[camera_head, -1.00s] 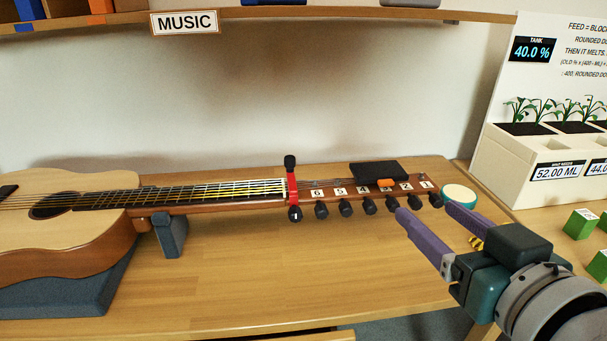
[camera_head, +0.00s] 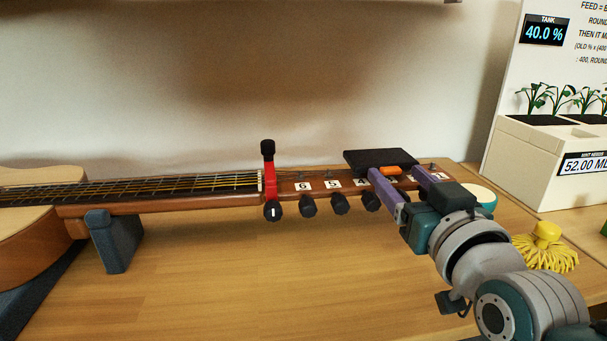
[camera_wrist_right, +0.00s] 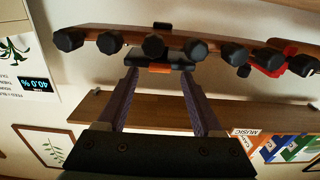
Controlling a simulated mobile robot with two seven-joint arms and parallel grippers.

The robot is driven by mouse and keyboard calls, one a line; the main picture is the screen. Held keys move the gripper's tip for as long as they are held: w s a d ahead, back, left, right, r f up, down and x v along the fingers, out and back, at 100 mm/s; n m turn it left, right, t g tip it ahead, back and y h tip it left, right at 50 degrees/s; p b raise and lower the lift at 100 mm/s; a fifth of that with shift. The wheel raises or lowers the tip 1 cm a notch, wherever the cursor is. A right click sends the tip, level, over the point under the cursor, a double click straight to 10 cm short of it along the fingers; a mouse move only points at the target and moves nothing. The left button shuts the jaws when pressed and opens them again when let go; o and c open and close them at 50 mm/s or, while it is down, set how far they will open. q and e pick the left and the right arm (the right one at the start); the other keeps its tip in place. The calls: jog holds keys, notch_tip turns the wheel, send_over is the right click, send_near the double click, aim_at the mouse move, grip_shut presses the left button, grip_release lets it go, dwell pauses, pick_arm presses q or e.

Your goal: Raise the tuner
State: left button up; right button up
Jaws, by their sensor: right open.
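The tuner (camera_head: 383,158), a flat black slab with an orange clip part (camera_head: 390,171), lies low and nearly flat over the guitar headstock (camera_head: 322,184). My right gripper (camera_head: 396,171) is open at the headstock's front side, with its two purple fingers to the left and right of the orange part. In the right wrist view the black tuner (camera_wrist_right: 165,57) and its orange part show between the spread fingertips (camera_wrist_right: 160,72). I cannot tell whether either finger touches it. The fingers and hand hide some numbered pegs in the head view. My left gripper is not in view.
Black tuning pegs (camera_head: 340,204) line the headstock's near edge. A red capo (camera_head: 269,180) clamps the neck. A blue-grey stand (camera_head: 116,240) supports the neck. A teal-rimmed white disc (camera_head: 482,198) and a yellow tasselled object (camera_head: 546,250) lie right. The front-middle table is clear.

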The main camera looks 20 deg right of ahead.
jog(key=shift+w+d, duration=0.2)
jog(key=shift+w, duration=0.45)
grip_shut()
dwell(1.0)
